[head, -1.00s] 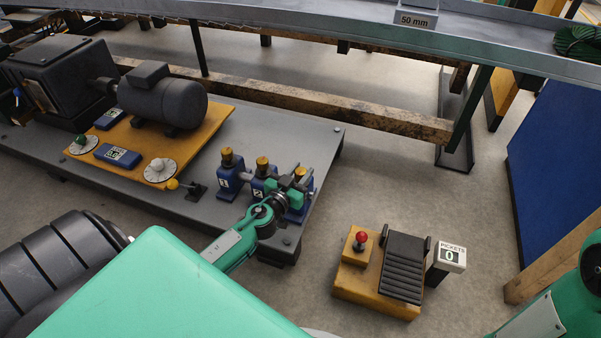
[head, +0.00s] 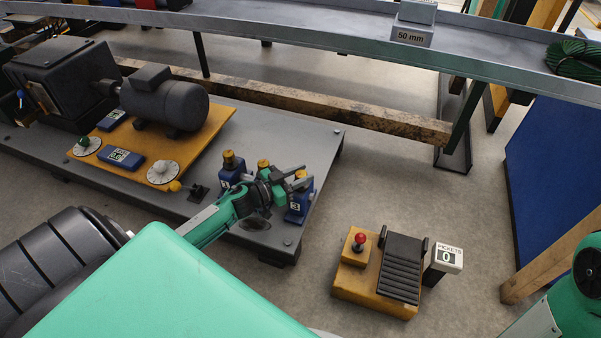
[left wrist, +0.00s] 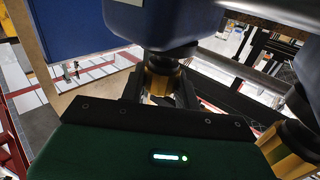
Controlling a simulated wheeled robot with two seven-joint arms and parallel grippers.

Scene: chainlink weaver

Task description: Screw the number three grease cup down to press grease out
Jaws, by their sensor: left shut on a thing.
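The number three grease cup is the rightmost of three in the head view, a blue block (head: 298,208) with a white "3" label. Its brass cap shows in the left wrist view (left wrist: 160,80), below its blue body in that tilted picture. My left gripper (head: 299,180) reaches in from the left and is shut on this brass cap, with one dark finger on each side. The fingers hide most of the cap in the head view. The number one cup (head: 231,168) and the middle cup's brass top (head: 263,164) stand to the left. My right gripper is out of view.
The cups stand at the right end of a grey base plate (head: 205,205). A motor (head: 163,104), dials and blue counters sit on a yellow board to the left. A yellow pedal unit (head: 378,285) stands on the floor at right. A metal rail (head: 330,32) crosses behind.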

